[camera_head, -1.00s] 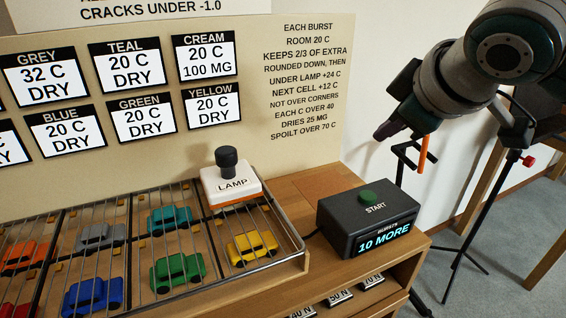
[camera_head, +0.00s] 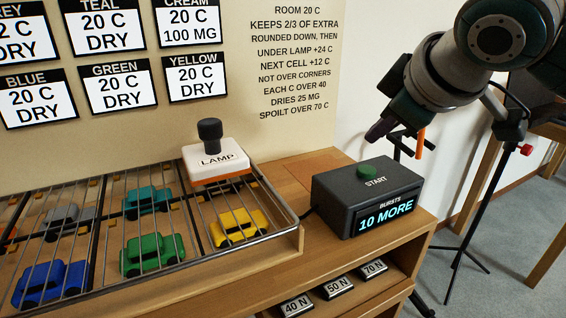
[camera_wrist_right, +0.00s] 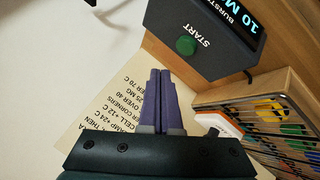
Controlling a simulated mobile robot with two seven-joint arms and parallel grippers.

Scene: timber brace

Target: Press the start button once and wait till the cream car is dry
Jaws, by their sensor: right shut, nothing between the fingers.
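The start button (camera_head: 367,171) is a green disc on top of a dark box (camera_head: 337,193) whose display reads "BURSTS 10 MORE". It also shows in the right wrist view (camera_wrist_right: 186,46). My right gripper (camera_head: 378,133) has purple fingers, shut and empty, above and behind the box, apart from the button. The wrist view shows its closed fingertips (camera_wrist_right: 161,74) below the button in the picture. The cream card (camera_head: 190,21) reads 20 C, 100 MG. I cannot see the cream car; the white lamp (camera_head: 217,163) stands over the back right cell. My left gripper is not in view.
A wire-topped rack (camera_head: 230,247) holds a yellow car (camera_head: 238,228), green car (camera_head: 152,254), teal car (camera_head: 149,200) and blue car (camera_head: 48,284). Weight labels (camera_head: 337,287) sit on the shelf below. A black tripod (camera_head: 478,208) stands at the right.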

